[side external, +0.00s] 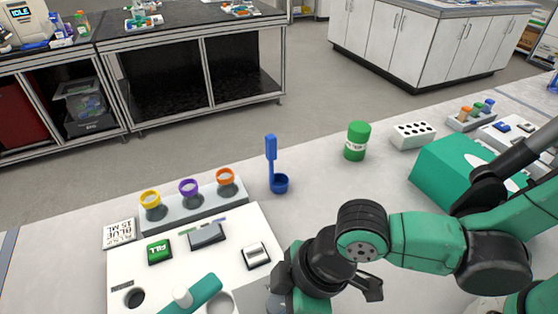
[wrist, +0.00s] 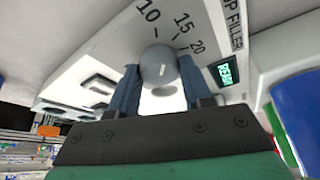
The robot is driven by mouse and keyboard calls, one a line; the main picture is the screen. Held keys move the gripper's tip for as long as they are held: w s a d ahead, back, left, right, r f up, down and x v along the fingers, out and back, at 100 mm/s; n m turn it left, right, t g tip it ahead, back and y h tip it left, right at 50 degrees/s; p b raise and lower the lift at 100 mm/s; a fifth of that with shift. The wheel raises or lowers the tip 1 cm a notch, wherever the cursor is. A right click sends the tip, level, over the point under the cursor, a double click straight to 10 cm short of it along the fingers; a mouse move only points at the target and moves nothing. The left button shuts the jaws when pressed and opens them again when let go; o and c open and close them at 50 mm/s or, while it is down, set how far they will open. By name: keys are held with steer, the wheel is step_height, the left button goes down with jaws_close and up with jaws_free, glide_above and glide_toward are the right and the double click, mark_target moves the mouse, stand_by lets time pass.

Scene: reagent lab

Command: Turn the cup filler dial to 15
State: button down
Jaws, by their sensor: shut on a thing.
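The cup filler (wrist: 120,50) is a white panel with the numbers 10, 15 and 20 printed on it. Its round grey dial (wrist: 158,58) sits below these numbers in the wrist view. My gripper (wrist: 158,72) has its two blue fingers on either side of the dial, shut on it. A small light mark shows on the dial, but I cannot tell which number it is set to. In the side view the cup filler (side external: 228,252) is at the lower left. My arm is at its right edge; the dial and fingertips are not visible there.
A blue ladle (side external: 279,183) and green jar (side external: 356,141) stand farther right.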

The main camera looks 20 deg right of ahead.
steer(key=m+t, duration=0.1)
steer(key=m, duration=0.1)
steer(key=m+h, duration=0.1)
steer(key=m, duration=0.2)
steer(key=shift+t, duration=0.4)
stand_by(0.3)
steer(key=shift+c, duration=1.8)
jaws_free()
steer(key=shift+r, duration=0.1)
steer(key=shift+v, duration=2.7)
steer(key=shift+s+a, duration=0.1)
